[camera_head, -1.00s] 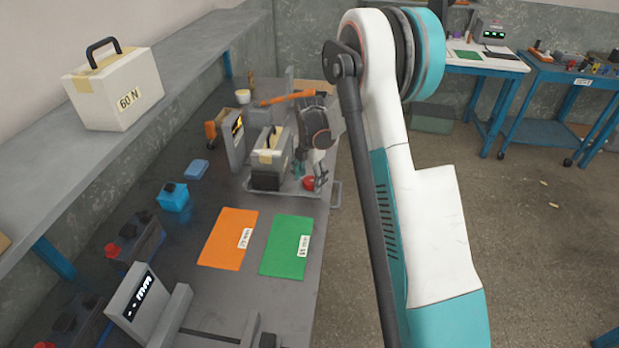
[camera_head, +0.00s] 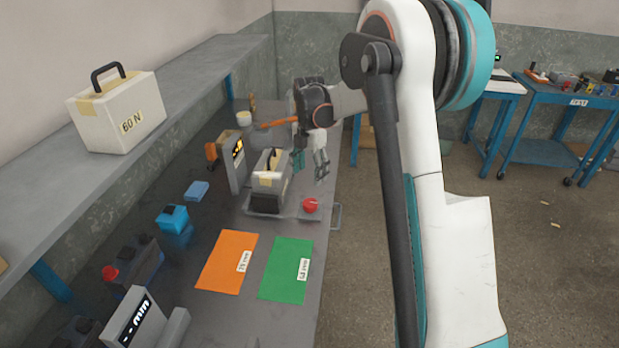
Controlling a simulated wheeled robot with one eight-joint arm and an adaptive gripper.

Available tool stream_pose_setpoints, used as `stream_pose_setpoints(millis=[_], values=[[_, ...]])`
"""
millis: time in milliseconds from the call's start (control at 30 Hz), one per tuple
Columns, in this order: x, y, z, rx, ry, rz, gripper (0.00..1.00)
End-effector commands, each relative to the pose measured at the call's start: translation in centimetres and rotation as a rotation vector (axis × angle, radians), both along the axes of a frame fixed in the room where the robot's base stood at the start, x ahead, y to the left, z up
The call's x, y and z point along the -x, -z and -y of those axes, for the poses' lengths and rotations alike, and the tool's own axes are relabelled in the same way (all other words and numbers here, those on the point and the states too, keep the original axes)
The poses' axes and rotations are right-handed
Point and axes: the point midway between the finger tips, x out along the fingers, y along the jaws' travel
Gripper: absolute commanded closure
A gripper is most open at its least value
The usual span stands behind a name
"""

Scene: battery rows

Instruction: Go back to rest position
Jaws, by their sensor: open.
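My gripper (camera_head: 321,172) is at the end of my arm, above the far right part of the dark workbench (camera_head: 205,265). Its fingers point down and are apart, with nothing seen between them. It is above and behind a red knob (camera_head: 310,205) on a grey tray (camera_head: 264,212). A grey and white battery (camera_head: 268,182) with a beige strip and handle stands on the same tray, to the left of my gripper and apart from it.
A white 60 N box (camera_head: 118,112) stands on the left shelf (camera_head: 190,75). An orange mat (camera_head: 226,262) and a green mat (camera_head: 287,270) lie on the bench. A display (camera_head: 237,160) stands beside the battery.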

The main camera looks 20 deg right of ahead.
Motion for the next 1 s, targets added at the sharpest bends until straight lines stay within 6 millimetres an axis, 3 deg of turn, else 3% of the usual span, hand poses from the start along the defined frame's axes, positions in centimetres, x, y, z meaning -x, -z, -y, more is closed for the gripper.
stream_pose_setpoints(millis=[567, 767, 1000], values=[[0.4, -0.7, -0.3, 0.001, 0.024, 0.007, 0.38], [2.9, -4.4, -2.1, 0.005, 0.205, 0.065, 0.38], [7.8, -9.4, -5.0, -0.02, 0.526, 0.169, 0.38]])
